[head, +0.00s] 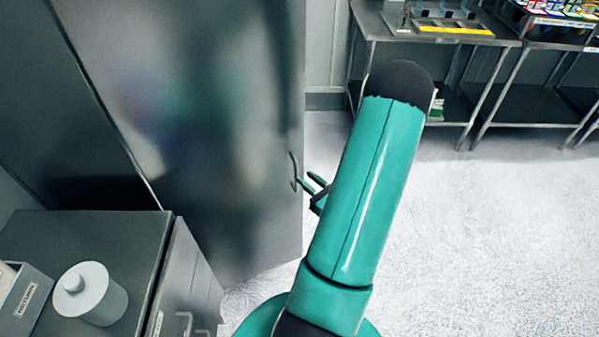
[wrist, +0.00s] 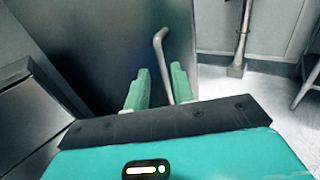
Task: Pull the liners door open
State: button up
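A tall grey metal door (head: 225,110) fills the left of the head view, with a curved bar handle (head: 294,172) near its right edge. I see no readable label on it, so I cannot confirm it is the liners door. My gripper (head: 314,182) is just right of the handle, its green fingers pointing towards it. In the wrist view the fingers (wrist: 158,76) are apart, and the handle (wrist: 161,52) shows in the gap between them. I see no finger closed on the bar; whether one touches it I cannot tell. My teal arm hides part of the gripper.
A low grey cabinet (head: 105,235) stands at lower left, with a white lidded canister (head: 92,294) and a labelled box (head: 22,300) on top. A metal table (head: 490,42) stands at the back right. The pale floor (head: 480,230) to the right is clear.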

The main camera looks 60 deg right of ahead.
jog(key=v, duration=0.8)
dwell(0.4)
